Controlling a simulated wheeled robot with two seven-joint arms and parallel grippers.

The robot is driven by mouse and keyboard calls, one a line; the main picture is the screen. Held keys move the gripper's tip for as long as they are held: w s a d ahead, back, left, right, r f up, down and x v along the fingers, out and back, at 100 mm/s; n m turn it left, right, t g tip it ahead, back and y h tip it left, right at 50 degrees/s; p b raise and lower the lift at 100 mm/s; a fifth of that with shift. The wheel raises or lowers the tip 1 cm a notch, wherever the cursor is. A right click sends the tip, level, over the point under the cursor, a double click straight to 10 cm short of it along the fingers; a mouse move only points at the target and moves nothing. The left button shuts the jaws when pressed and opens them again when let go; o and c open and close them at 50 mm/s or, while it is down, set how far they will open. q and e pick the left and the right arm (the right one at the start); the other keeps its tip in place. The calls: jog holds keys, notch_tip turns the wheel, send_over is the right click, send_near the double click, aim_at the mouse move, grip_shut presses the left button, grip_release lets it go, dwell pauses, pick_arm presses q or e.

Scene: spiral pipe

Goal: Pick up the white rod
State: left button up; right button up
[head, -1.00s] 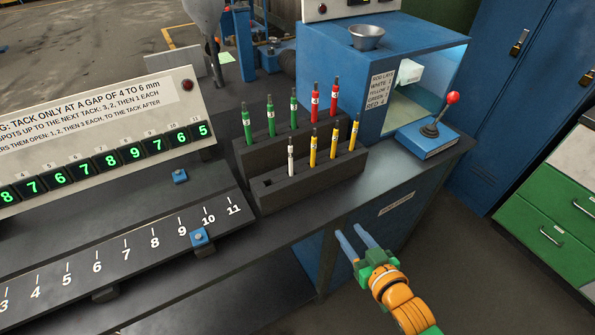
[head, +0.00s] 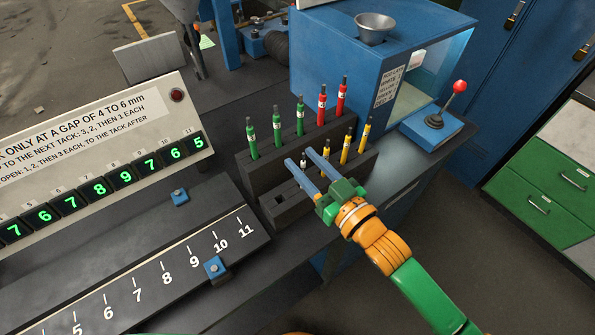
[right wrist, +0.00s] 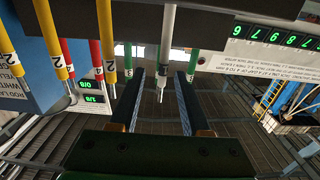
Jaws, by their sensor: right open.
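The white rod (head: 303,163) stands in the front row of a dark stepped rack (head: 284,207). In the head view only its upper end shows between the blue fingers of my right gripper (head: 299,157). The right gripper is open and has a finger on either side of the rod. In the right wrist view the white rod (right wrist: 167,48) hangs down the picture, with its lower-pictured end in the gap between the two open fingers (right wrist: 160,92). I cannot tell whether either finger touches it. My left gripper is not in view.
Yellow rods (head: 364,136) stand right of the white rod, close to the right finger. Green rods (head: 276,126) and red rods (head: 322,104) stand behind. A blue box with a funnel (head: 373,26) and a red-knobbed lever (head: 458,88) are to the right. A numbered scale (head: 190,270) lies left.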

jog(key=x, duration=0.3)
jog(key=shift+w+a+f, duration=0.1)
jog(key=shift+a, duration=0.1)
jog(key=shift+w+a+f, duration=0.15)
jog(key=shift+w+a, duration=0.05)
jog(key=shift+w, duration=0.05)
jog(key=shift+s+d, duration=0.15)
grip_shut()
dwell(0.8)
